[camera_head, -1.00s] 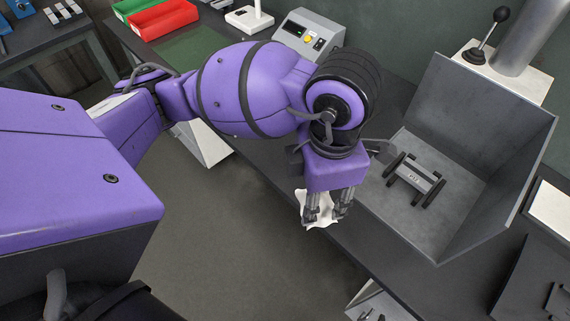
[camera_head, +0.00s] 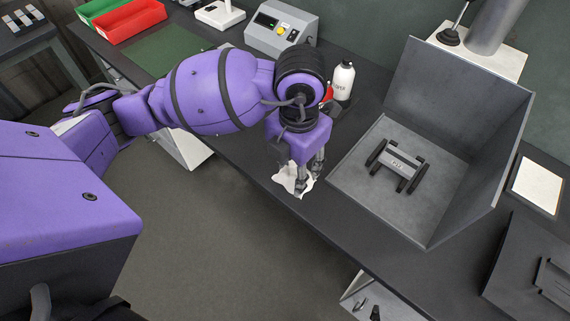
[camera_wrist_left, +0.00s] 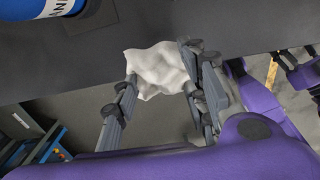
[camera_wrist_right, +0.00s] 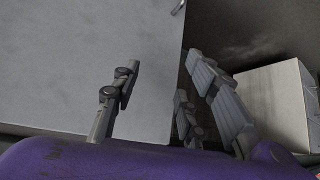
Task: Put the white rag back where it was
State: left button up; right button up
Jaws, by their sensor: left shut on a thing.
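The white rag (camera_head: 290,180) is crumpled at the front edge of the dark bench, beneath my left gripper (camera_head: 302,186) in the head view. In the left wrist view the rag (camera_wrist_left: 158,70) lies between the fingertips of my left gripper (camera_wrist_left: 160,66), which are shut on it. Part of the rag hangs below the fingers. Whether it touches the bench top is unclear. My right gripper (camera_wrist_right: 163,72) shows only in the right wrist view. Its fingers are apart with nothing between them.
A white bottle (camera_head: 343,82) and a partly hidden red item (camera_head: 328,92) stand behind my left gripper. A grey open box (camera_head: 360,190) holding a dark-ended fixture (camera_head: 402,165) is to the right. A control box (camera_head: 281,28) and red bin (camera_head: 130,20) stand further back.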

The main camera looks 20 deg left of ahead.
aim_at(294, 167)
pick_arm(q)
jog(key=w+f, duration=0.1)
jog(key=w+a+f, duration=0.1)
jog(key=shift+f, duration=0.35)
jog(key=shift+w+a+f, duration=0.15)
jog(key=shift+f, duration=1.6)
jog(key=shift+f, duration=0.1)
jog(key=o, duration=1)
jog(key=shift+o, duration=0.2)
notch_tip(294, 167, up, 12)
jog(key=shift+r, duration=0.2)
